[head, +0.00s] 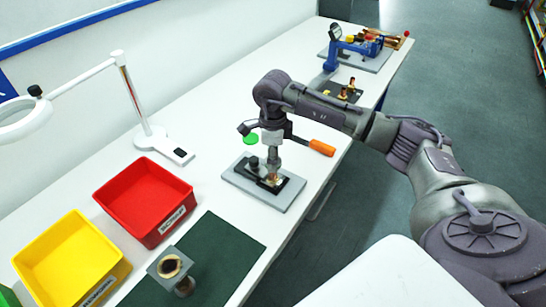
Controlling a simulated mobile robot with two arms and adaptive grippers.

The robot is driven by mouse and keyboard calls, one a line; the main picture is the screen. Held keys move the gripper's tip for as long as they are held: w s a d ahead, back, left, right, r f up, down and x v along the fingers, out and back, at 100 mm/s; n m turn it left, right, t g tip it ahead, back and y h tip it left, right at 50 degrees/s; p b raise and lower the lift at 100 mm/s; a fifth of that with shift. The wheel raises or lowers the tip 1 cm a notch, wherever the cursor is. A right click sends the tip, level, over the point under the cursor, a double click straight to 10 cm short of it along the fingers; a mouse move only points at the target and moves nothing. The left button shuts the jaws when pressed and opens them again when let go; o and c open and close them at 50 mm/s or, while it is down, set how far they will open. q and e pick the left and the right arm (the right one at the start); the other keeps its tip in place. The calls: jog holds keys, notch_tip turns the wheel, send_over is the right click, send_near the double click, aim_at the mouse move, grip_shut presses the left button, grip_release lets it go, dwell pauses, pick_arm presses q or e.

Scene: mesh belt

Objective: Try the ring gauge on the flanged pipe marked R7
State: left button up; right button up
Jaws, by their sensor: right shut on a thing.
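My right gripper (273,163) reaches straight down over a grey plate (293,193) with a black fixture on it. It is shut on a small copper-coloured piece (274,178) low at the fixture; the fingers hide most of this piece. I cannot tell whether it is the ring gauge. A grey square flange with a round bore (163,270) faces up at the front, on a pipe-like body (185,288); it looks like a flanged pipe. No R7 mark is legible. My left gripper is out of view.
An orange handle (321,147) sticks out right of the gripper, near the table edge. A red bin (160,225), a yellow bin (105,285) and a magnifier lamp (150,135) stand left. A green mat (222,250) is mostly clear. A blue instrument (352,47) stands far back.

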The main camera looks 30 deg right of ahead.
jog(key=shift+f+b, duration=1.6)
jog(key=shift+f, duration=0.25)
jog(key=shift+r, duration=0.15)
dwell(0.7)
jog(key=shift+r+p, duration=0.9)
jog(key=shift+r, duration=0.6)
jog(key=shift+r, duration=0.2)
notch_tip(320, 180, up, 6)
jog(key=p, duration=0.3)
jog(key=shift+p, duration=0.35)
